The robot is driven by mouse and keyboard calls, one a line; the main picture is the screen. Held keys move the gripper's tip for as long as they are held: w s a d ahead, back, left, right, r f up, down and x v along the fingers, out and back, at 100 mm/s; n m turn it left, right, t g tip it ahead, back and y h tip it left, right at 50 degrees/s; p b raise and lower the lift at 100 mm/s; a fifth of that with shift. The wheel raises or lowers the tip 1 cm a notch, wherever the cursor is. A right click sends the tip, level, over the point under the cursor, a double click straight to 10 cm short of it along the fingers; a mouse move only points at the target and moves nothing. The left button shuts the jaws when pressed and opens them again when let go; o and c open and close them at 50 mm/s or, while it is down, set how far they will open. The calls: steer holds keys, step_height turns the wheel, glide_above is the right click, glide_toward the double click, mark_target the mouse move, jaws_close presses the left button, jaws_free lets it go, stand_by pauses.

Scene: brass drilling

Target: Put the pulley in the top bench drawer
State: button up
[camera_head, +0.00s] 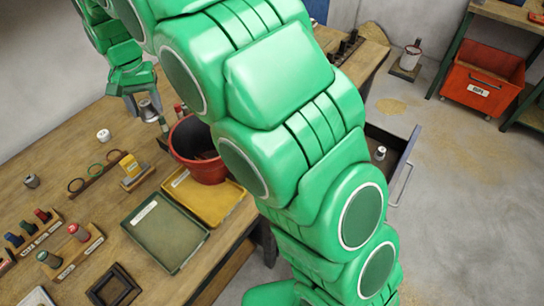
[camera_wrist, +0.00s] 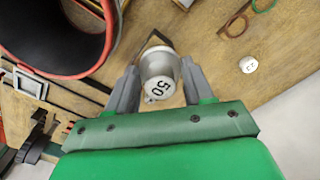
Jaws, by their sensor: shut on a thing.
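My gripper (camera_wrist: 158,75) is shut on a silver metal cylinder (camera_wrist: 160,70) marked 50, which looks like a weight. In the head view my gripper (camera_head: 140,100) is at the bench's far end, with the cylinder (camera_head: 149,112) between its fingers. A bench drawer (camera_head: 404,165) stands open at the right, partly hidden by my arm. A small pale cylinder (camera_head: 380,153) is inside it. A small round white piece (camera_head: 103,135) lies on the bench; it also shows in the wrist view (camera_wrist: 249,65). I cannot tell which piece is the pulley.
A red bucket (camera_head: 205,168) stands close to my gripper. A yellow tray (camera_head: 222,205) and a green tray (camera_head: 145,240) lie in front. A ring holder (camera_head: 92,178) and labelled blocks sit on the left. An orange bin (camera_head: 478,90) stands back right.

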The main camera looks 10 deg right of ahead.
steer(key=w+d+m, duration=0.1)
steer(key=d+m, duration=0.8)
steer(key=d, duration=2.4)
steer(key=s+d+m, duration=0.5)
steer(key=s+d, duration=0.3)
steer(key=d, duration=0.4)
steer(key=s+d+m, duration=0.5)
steer(key=s+d, duration=0.2)
steer(key=d, duration=0.5)
steer(key=shift+s+a+f, duration=0.1)
steer(key=shift+a+f, duration=0.05)
steer(key=shift+f, duration=9.1)
steer(key=shift+a+f, duration=0.1)
steer(key=shift+f, duration=9.15)
steer(key=shift+f, duration=0.1)
